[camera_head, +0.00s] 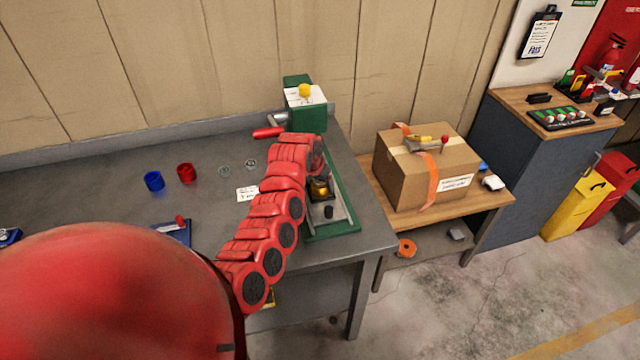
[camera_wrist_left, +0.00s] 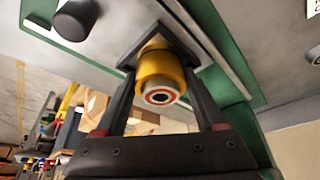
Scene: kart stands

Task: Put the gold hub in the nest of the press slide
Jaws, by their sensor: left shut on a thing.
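The gold hub (camera_wrist_left: 163,72) is between the two dark fingers of my left gripper (camera_wrist_left: 161,85), which are shut on it. Its pale end with a red ring faces the wrist camera. The hub's far end is at a dark square nest (camera_wrist_left: 181,42) on the press slide (camera_wrist_left: 206,28); I cannot tell whether it is fully seated. In the head view, the gold hub (camera_head: 319,188) shows at the press (camera_head: 347,224), beside my left gripper (camera_head: 317,165), which is partly hidden by my red arm. My right gripper is in neither view.
The press has a green column (camera_head: 305,112) and a red-handled lever (camera_head: 268,132). A dark knob (camera_head: 328,212) stands near the slide's front. Blue (camera_head: 153,181) and red (camera_head: 186,173) cups stand left on the grey bench. A cardboard box (camera_head: 415,178) stands on a lower table at right.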

